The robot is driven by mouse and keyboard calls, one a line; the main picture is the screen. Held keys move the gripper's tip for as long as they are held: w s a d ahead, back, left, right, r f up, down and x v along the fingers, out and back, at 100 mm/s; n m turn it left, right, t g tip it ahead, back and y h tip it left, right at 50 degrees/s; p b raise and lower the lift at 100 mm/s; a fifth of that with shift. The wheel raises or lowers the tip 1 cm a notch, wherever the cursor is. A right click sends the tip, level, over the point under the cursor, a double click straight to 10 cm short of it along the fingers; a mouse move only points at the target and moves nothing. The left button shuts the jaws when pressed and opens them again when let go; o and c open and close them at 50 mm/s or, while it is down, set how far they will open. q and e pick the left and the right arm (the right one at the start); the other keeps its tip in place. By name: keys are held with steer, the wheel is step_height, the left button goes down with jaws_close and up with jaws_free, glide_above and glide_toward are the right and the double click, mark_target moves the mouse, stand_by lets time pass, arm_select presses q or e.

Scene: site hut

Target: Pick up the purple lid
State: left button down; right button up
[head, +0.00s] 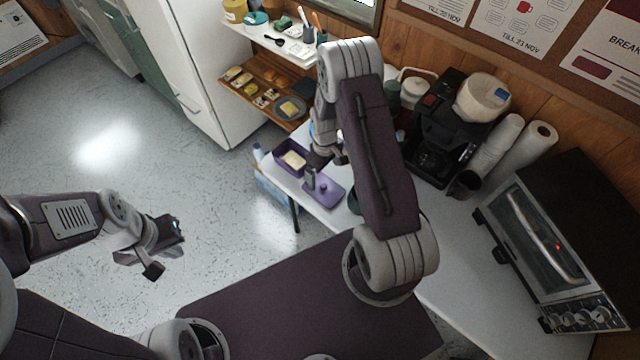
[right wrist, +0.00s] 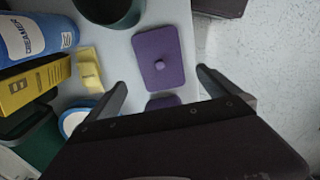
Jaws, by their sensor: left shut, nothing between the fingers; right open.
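The purple lid (head: 328,196) is a flat rectangle with a small knob, lying on the white table near its left edge. In the right wrist view the lid (right wrist: 158,45) lies flat, just beyond the fingertips. My right gripper (head: 325,168) is open and empty, above the table by the lid; its fingers (right wrist: 162,82) are spread to either side of the lid's near end. A purple dish (head: 283,147) with a pale yellow block inside stands beside the lid. My left gripper (head: 150,255) is shut and empty, over the floor at the left.
A dark green round container (right wrist: 112,8), a blue creamer bottle (right wrist: 30,42) and yellow boxes are near the lid. A coffee maker (head: 436,135), paper cups and a toaster oven (head: 545,235) stand further right. A shelf (head: 262,78) is behind.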

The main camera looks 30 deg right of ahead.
mark_target(324, 186)
steer(key=f, duration=0.4)
steer(key=shift+w, duration=0.3)
steer(key=shift+s+f+p, duration=0.15)
steer(key=shift+f+p, duration=0.15)
steer(key=shift+p, duration=0.2)
step_height(324, 186, down, 4)
steer(key=shift+s+r+p, duration=0.1)
steer(key=shift+s+p, duration=0.05)
steer(key=shift+p, duration=0.2)
steer(key=shift+f, duration=0.25)
arm_select(q)
steer(key=shift+w+r, duration=0.25)
steer(key=shift+r, duration=0.55)
arm_select(e)
steer(key=shift+r, duration=0.1)
steer(key=c, duration=1.1)
steer(key=shift+r, duration=0.25)
arm_select(q)
steer(key=shift+f+b, duration=0.5)
steer(key=shift+b, duration=0.05)
arm_select(e)
step_height(324, 186, up, 10)
steer(key=shift+f, duration=0.2)
